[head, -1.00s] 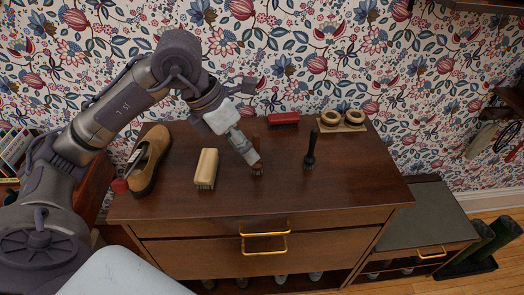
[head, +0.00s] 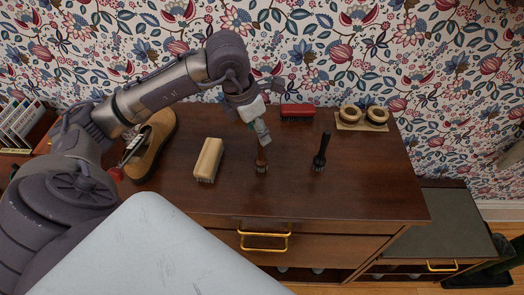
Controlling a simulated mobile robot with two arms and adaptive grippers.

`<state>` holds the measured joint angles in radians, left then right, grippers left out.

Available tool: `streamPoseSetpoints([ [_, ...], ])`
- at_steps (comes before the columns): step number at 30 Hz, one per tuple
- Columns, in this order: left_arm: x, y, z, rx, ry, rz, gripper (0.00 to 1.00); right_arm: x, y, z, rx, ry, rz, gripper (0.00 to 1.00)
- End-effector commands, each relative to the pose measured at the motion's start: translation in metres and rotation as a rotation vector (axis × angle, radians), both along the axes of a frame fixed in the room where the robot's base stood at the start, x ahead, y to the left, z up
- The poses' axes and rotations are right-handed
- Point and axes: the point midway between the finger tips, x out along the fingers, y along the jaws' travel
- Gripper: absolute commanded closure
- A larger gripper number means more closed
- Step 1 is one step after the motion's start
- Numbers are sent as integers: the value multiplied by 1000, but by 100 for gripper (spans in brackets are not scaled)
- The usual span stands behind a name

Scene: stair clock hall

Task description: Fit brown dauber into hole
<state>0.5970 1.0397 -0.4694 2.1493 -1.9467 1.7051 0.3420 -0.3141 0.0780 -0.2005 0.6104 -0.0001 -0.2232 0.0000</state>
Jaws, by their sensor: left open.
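The brown dauber (head: 262,161) stands bristles down on the dark wooden dresser top. My left gripper (head: 263,139) is open and points down at the dauber's top end; whether its fingers touch or straddle the handle I cannot tell. At the back right, a tan board (head: 345,126) carries two round wooden rings, the left ring (head: 350,113) and the right ring (head: 377,114), each with a dark opening. A black dauber (head: 320,152) stands to the right of the brown one. My right gripper is not in view.
A pale wooden brush (head: 209,160) lies left of the brown dauber. A red brush (head: 297,111) lies behind it near the wall. A brown shoe (head: 152,146) stands at the left behind my arm. The dresser top (head: 375,185) is bare at the front right.

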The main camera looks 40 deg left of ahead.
Motion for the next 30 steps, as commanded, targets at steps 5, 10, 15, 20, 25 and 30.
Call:
streamPoseSetpoints([
  [5, 1, -3, -19, -3, 9, -1, 52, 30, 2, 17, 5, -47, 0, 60],
  [10, 7, -5, -43, -3, 5, 0, 52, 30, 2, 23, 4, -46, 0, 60],
  [15, 9, -5, -51, -1, 2, -1, 52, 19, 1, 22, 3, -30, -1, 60],
  [20, 9, -5, -51, -2, 1, -1, 54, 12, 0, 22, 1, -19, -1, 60],
  [25, 9, -5, -51, -2, 1, -1, 82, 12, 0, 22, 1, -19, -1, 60],
  [30, 9, -5, -50, -2, 1, -1, 100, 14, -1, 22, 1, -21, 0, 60],
])
